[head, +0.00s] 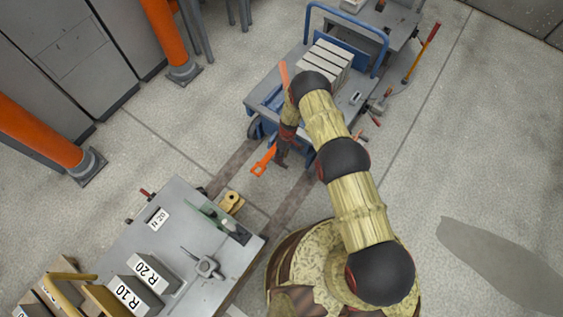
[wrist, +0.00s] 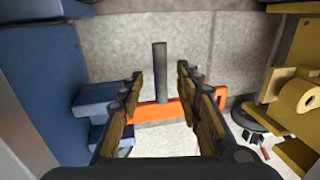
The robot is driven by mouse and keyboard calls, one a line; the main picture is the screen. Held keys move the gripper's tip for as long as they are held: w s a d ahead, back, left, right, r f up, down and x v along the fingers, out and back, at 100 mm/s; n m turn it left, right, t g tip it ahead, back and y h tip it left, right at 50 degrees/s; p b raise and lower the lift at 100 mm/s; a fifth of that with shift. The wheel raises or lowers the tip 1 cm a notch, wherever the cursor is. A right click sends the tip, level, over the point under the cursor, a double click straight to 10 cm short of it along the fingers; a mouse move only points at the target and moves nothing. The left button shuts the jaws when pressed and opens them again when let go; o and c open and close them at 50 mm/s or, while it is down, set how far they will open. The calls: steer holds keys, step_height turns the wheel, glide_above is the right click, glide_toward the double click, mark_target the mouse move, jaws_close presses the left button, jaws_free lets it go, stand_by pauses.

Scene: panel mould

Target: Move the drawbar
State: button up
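An orange bar with a slotted end, seemingly the drawbar (head: 263,160), sticks out low from the near end of the blue cart. In the wrist view the orange bar (wrist: 152,115) runs across behind the fingers, its slotted end at the right. A grey upright rod (wrist: 160,72) stands at the bar, in line with the gap between the fingers. My gripper (head: 281,158) is just beside the bar in the head view. In the wrist view my gripper (wrist: 160,84) is open, with a clear gap on both sides of the rod. I cannot tell whether the fingers reach the rod.
The blue cart (head: 265,97) carries several grey slabs (head: 326,62). A grey table (head: 185,240) with marked blocks stands at the lower left, with a yellow fitting (head: 231,202) at its edge. Dark floor strips (head: 235,166) run between cart and table.

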steer(key=shift+s+a+f+b, duration=0.15)
steer(key=shift+f+b, duration=0.1)
steer(key=shift+f, duration=0.6)
steer(key=shift+s+a+f+b, duration=0.1)
steer(key=shift+f+b, duration=0.15)
steer(key=shift+f, duration=0.55)
steer(key=shift+c, duration=0.5)
steer(key=c, duration=0.7)
jaws_close()
